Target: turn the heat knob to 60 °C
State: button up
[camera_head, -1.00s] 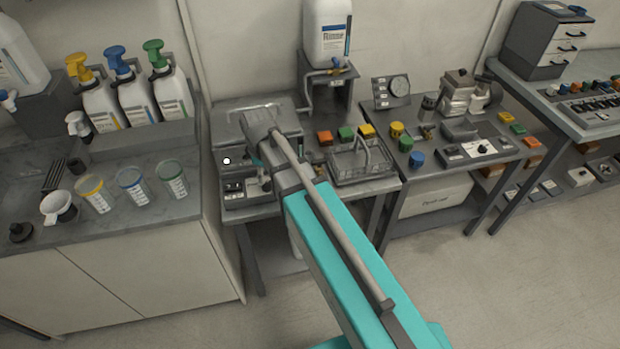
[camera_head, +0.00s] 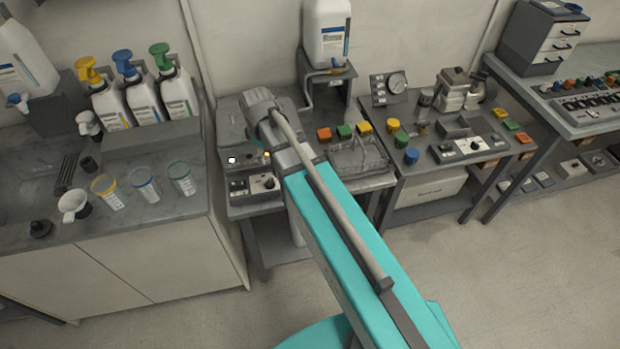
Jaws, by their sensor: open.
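The grey bath unit (camera_head: 236,135) stands on the bench left of centre. Its front panel has a dark round knob (camera_head: 268,183) with a light pointer, at the lower right. The pointer's exact setting and the scale are too small to read. My gripper (camera_head: 260,146) is largely hidden by my wrist, above and behind the panel; only small parts show. It is open, apart from the knob as far as I can see. A second dark knob (camera_head: 475,146) on a white dial sits on the unit on the right-hand bench. I cannot read which is labelled heat.
A wire basket (camera_head: 360,158) and coloured blocks (camera_head: 345,131) lie right of my arm. A large jug (camera_head: 327,35) stands on a raised stand behind. The floor in front is clear.

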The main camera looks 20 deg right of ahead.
jog(key=s+d+f+m+b, duration=0.5)
jog(key=s+d+m, duration=0.5)
jog(key=m, duration=0.1)
jog(key=shift+s+d+f+m+b, duration=0.15)
jog(key=shift+s+d+m+b, duration=0.15)
jog(key=shift+d+b, duration=0.1)
dwell(0.3)
jog(key=shift+o, duration=0.2)
jog(key=shift+a, duration=0.15)
